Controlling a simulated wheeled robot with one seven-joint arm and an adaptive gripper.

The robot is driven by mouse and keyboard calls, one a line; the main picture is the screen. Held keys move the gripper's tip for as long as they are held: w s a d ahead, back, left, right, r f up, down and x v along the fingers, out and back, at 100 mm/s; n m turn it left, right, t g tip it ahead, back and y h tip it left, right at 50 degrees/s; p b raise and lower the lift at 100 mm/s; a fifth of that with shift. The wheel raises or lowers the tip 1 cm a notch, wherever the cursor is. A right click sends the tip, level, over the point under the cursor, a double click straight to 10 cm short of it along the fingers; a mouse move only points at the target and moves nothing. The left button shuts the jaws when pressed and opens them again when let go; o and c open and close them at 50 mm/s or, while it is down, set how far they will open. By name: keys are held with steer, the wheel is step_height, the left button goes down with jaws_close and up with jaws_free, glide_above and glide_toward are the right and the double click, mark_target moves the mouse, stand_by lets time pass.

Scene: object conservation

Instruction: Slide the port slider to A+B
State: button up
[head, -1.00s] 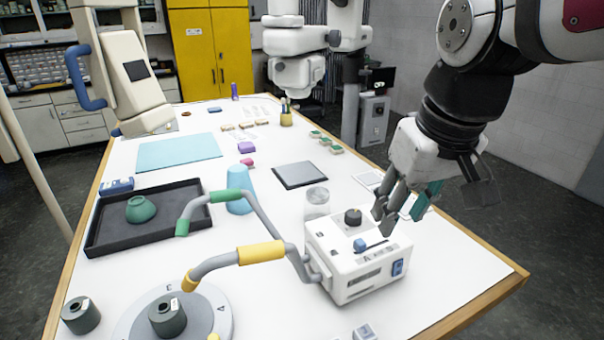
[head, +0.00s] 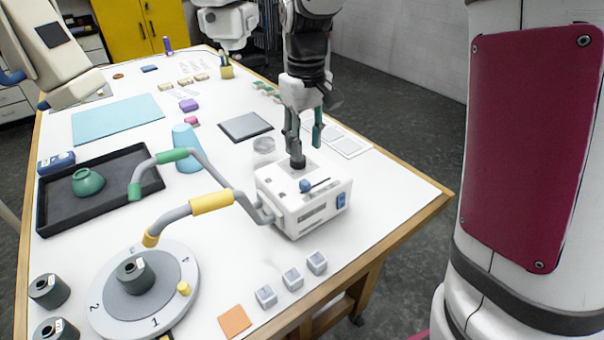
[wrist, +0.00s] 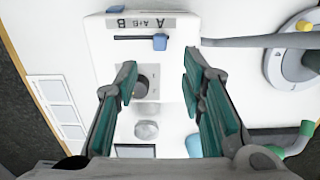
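The white box (head: 290,218) stands on the table with two bent pipes, one green-ended and one yellow-ended, joined at its left side. The port slider's blue knob (head: 306,186) sits in a dark slot on its top. In the wrist view the blue knob (wrist: 160,42) is at the right end of the slot, by the letter A on the label strip (wrist: 140,23); A+B is mid-strip and B at left. My gripper (head: 302,140) is open and empty, pointing down above the box's rear, around the black round knob (wrist: 147,86). Whether it touches that knob is unclear.
A blue rocker switch (head: 341,201) is on the box's front. A clear jar (head: 264,146) stands behind it. Several small grey cubes (head: 292,278) lie in front. A numbered round dial (head: 180,305) is at front left, beside a black tray (head: 52,212). Table right of the box is clear.

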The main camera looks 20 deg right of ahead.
mark_target(305, 182)
step_height(305, 182, down, 10)
steer(key=shift+f+p, duration=0.15)
steer(key=shift+p, duration=0.45)
jaws_close()
